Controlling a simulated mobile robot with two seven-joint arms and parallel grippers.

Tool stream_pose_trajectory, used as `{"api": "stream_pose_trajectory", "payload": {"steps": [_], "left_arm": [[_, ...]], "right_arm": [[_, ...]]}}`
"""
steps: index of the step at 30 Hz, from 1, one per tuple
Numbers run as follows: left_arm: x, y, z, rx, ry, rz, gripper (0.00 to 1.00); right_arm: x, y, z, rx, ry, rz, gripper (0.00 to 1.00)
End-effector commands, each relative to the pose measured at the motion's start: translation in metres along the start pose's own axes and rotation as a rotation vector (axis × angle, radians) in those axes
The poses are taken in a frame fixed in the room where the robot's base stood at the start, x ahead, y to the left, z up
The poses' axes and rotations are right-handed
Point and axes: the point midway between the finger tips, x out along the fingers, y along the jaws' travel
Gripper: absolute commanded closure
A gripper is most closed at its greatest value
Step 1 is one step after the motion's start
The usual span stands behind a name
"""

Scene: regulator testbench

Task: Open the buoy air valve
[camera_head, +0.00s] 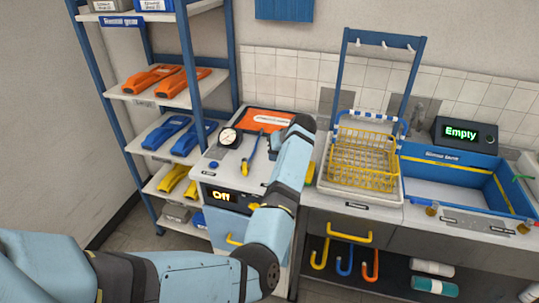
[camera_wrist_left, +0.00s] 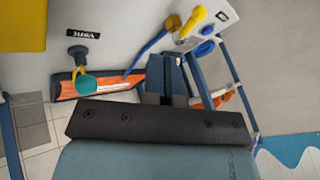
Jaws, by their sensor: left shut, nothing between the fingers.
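My left gripper (camera_head: 271,147) is over the white testbench top, mostly hidden behind its own wrist in the head view. In the left wrist view its fingers (camera_wrist_left: 166,62) are shut together and empty. Beside them in that view, at the left and apart from them, a teal knob (camera_wrist_left: 86,85) stands on a dark stem with a small black label behind it. I take this to be the buoy air valve; its position is not readable, and my wrist hides it in the head view. A round pressure gauge (camera_head: 230,136) and a blue hose with a yellow fitting (camera_head: 246,166) are left of the gripper.
An orange panel (camera_head: 262,120) lies at the bench's back. Right of my arm are a yellow basket (camera_head: 362,160), a blue bin (camera_head: 470,165) and a display reading "Empty" (camera_head: 461,132). A blue shelving rack (camera_head: 137,165) stands left.

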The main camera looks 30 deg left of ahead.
Motion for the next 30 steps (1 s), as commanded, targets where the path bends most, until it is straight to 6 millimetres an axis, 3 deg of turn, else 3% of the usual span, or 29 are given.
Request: {"api": "stream_pose_trajectory", "payload": {"steps": [10, 18, 30], "left_arm": [[0.073, -0.003, 0.000, 0.001, 0.000, -0.001, 1.00], [0.090, -0.030, 0.003, 0.000, 0.001, 0.000, 1.00], [0.093, -0.033, 0.003, 0.001, 0.001, 0.000, 1.00]], "right_arm": [[-0.003, 0.000, -0.004, -0.001, -0.001, 0.000, 0.57], [-0.008, -0.002, -0.013, 0.000, 0.002, -0.003, 0.57], [-0.008, -0.003, -0.015, 0.001, 0.004, -0.004, 0.57]]}}
